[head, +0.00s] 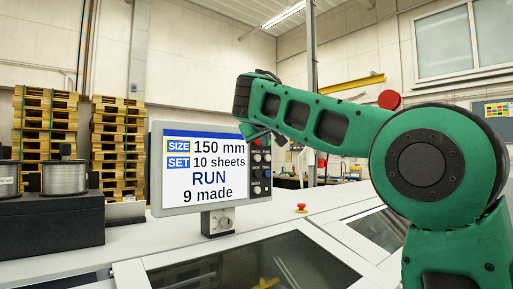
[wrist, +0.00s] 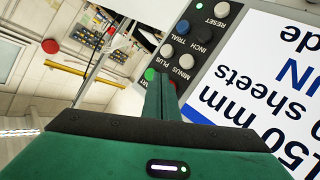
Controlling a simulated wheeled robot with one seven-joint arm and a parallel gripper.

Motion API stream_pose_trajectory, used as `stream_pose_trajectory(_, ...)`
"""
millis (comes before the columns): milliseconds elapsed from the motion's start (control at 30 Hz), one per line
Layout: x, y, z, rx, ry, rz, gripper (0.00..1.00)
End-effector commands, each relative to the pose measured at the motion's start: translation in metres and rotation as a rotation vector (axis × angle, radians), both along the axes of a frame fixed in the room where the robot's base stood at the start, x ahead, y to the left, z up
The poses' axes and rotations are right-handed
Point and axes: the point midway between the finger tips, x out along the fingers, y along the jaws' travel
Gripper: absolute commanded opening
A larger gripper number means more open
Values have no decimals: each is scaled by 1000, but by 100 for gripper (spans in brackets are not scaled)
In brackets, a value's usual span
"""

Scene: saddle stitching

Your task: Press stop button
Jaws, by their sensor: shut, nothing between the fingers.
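The button panel (head: 260,170) is a dark strip on the right side of the screen. The red stop button (head: 257,142) is in its top row, partly behind my gripper. In the wrist view the green start button (wrist: 150,74) shows just left of my fingertips (wrist: 160,80). The stop button beside it is mostly hidden by the fingers there. My gripper is shut and empty, its tips close in front of the panel's top row. I cannot tell whether they touch a button.
The screen (head: 200,168) reads RUN and 9 made. A red mushroom button (head: 301,208) sits on the machine top. Other panel buttons, such as minus (wrist: 186,60) and reset (wrist: 222,8), are close by. Spools and stacked pallets (head: 118,140) are at left.

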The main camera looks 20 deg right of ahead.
Motion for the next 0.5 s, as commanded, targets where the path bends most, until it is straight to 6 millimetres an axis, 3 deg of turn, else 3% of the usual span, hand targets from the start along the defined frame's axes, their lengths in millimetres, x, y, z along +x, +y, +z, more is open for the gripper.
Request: stream_pose_trajectory(500,5,2,1,0,0,0,0)
